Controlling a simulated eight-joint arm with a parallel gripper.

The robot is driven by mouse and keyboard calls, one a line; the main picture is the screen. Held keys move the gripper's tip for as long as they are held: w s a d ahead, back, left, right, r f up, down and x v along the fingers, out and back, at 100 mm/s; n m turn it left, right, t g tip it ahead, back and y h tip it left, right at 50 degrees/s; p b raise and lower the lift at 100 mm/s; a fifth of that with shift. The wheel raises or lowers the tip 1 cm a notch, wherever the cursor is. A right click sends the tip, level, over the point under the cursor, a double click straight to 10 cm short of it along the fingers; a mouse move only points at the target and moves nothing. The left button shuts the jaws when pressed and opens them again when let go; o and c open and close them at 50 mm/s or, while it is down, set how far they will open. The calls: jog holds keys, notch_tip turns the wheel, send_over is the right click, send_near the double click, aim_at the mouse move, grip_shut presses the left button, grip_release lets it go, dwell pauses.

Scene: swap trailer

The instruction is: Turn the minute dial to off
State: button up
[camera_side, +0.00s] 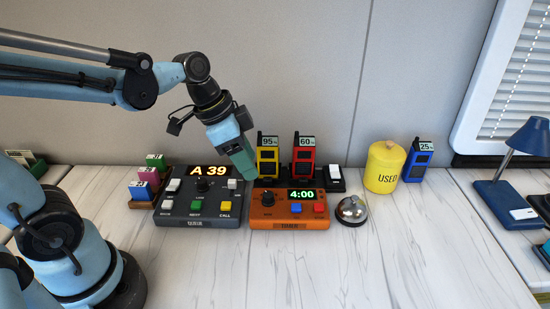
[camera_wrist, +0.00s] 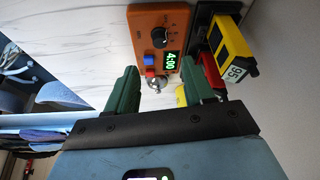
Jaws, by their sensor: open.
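An orange timer box (camera_side: 290,222) lies on the white marbled table, with a lit display (camera_side: 302,194) reading 4:00. Its black round dial (camera_side: 267,198) is at the left of its top, and a blue and a red button sit below the display. The dial also shows in the wrist view (camera_wrist: 160,37), with a pale pointer line. My gripper (camera_side: 246,168) hangs above and behind the box's left rear edge, apart from the dial. In the wrist view its two green fingers (camera_wrist: 164,92) are spread with nothing between them.
A grey box (camera_side: 200,210) reading A 39 stands close left of the timer. Yellow (camera_side: 268,158) and red (camera_side: 304,158) handheld units stand in a black rack behind it. A silver bell (camera_side: 352,210) is close right, and a yellow USED canister (camera_side: 384,167) stands farther right. The front table is clear.

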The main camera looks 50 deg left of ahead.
aim_at(268, 194)
jog(key=shift+x, duration=4.8)
grip_shut()
jog(key=shift+s, duration=0.1)
jog(key=n+y, duration=0.1)
jog(key=n, duration=0.2)
jog(key=shift+d+n+t, duration=0.1)
jog(key=shift+n+t, duration=0.2)
jog(key=shift+n+y, duration=0.8)
jog(key=shift+n, duration=0.9)
grip_release()
